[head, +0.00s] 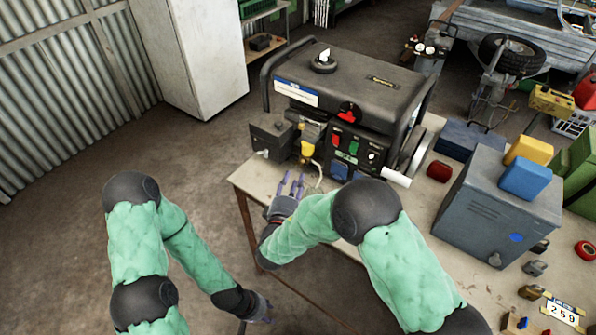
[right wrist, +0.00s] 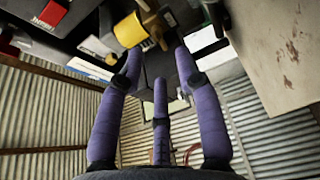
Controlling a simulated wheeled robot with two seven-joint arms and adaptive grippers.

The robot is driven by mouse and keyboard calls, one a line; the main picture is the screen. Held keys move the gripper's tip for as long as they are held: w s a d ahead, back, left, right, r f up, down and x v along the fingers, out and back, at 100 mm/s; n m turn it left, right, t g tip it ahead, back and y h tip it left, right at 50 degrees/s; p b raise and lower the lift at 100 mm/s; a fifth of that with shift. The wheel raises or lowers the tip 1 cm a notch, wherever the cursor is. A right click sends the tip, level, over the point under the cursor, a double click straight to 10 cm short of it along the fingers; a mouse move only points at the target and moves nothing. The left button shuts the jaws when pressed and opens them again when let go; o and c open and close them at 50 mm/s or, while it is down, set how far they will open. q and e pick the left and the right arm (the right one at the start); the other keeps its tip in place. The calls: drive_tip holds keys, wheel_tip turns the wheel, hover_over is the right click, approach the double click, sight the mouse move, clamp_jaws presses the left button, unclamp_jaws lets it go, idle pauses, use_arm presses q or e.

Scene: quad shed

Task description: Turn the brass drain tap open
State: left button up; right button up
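The generator (head: 350,90) stands on the table, with a yellow cup-shaped part (head: 306,149) low on its front left. In the right wrist view the yellow part (right wrist: 130,30) is at the top, with a brass-coloured fitting (right wrist: 153,22) beside it, which looks like the drain tap. The tap's handle position is unclear. My right gripper (head: 293,183) is just below and in front of the yellow part. In the right wrist view its purple fingers (right wrist: 160,65) are spread and empty, with the fitting beyond the tips. My left gripper (head: 262,309) hangs low beside the table; its fingers are too small to read.
A grey metal box (head: 495,210) with yellow and blue blocks on top stands on the table at right. A dark red object (head: 439,171) lies between it and the generator. A white cabinet (head: 190,50) stands behind left. The floor left of the table is clear.

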sight(300, 163)
drive_tip(key=shift+b+x, duration=0.35)
drive_tip(key=shift+x, duration=2.3)
drive_tip(key=shift+f, duration=0.1)
clamp_jaws()
